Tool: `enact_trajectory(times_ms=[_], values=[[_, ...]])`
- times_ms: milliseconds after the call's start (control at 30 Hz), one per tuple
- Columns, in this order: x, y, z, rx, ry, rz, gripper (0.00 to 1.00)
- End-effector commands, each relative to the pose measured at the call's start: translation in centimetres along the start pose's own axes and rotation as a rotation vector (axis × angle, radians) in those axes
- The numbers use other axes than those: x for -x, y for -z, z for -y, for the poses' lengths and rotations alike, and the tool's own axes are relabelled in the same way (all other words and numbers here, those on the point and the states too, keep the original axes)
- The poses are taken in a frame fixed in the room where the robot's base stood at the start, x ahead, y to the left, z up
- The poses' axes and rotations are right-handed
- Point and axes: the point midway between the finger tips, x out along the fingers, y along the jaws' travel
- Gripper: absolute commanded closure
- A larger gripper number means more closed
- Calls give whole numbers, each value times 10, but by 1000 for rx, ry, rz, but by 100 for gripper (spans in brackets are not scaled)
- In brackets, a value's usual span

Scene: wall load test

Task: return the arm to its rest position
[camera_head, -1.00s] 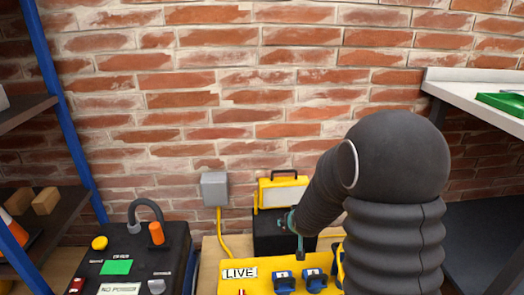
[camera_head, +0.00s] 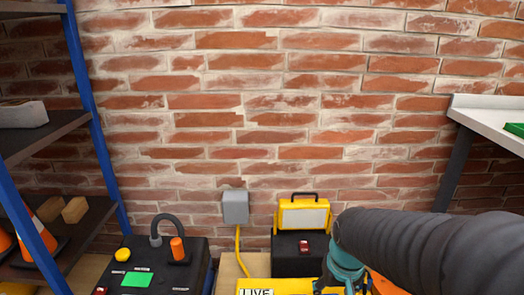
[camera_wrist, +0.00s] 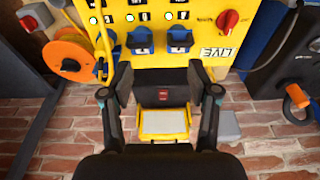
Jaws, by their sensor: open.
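My arm (camera_head: 420,245) reaches in from the right in the head view, lying low and nearly level. My gripper (camera_head: 340,284) is partly cut off at the bottom edge, by the yellow LIVE panel (camera_head: 262,288). In the wrist view my gripper (camera_wrist: 160,84) is open, with two dark fingers wide apart and nothing between them. Beyond them the yellow panel (camera_wrist: 208,30) appears upside down, with blue sockets (camera_wrist: 140,40) and a red knob (camera_wrist: 228,20). I cannot tell how far the fingers are from it.
A yellow work lamp (camera_head: 303,215) on a black box and a grey wall box (camera_head: 235,207) are near the brick wall. A black NO POWER unit (camera_head: 190,277) stands left, beside a blue-framed shelf (camera_head: 92,120). A white bench (camera_head: 490,122) is at right.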

Motion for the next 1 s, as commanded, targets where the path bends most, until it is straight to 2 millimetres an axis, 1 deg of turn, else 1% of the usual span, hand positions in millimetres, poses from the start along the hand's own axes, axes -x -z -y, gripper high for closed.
enact_trajectory(times_ms=[33,200,300,400,500,600,700,800,1000], values=[[20,-8,0,0,0,-12,40],[67,-34,0,0,0,-54,40],[93,-46,0,0,0,-103,40],[117,-51,0,0,0,-174,40],[137,-55,0,0,0,-236,40],[152,-56,-1,0,0,-283,40],[161,-57,-1,0,0,-308,40],[164,-57,-1,0,0,-314,40],[163,-57,-1,0,0,-312,40]])
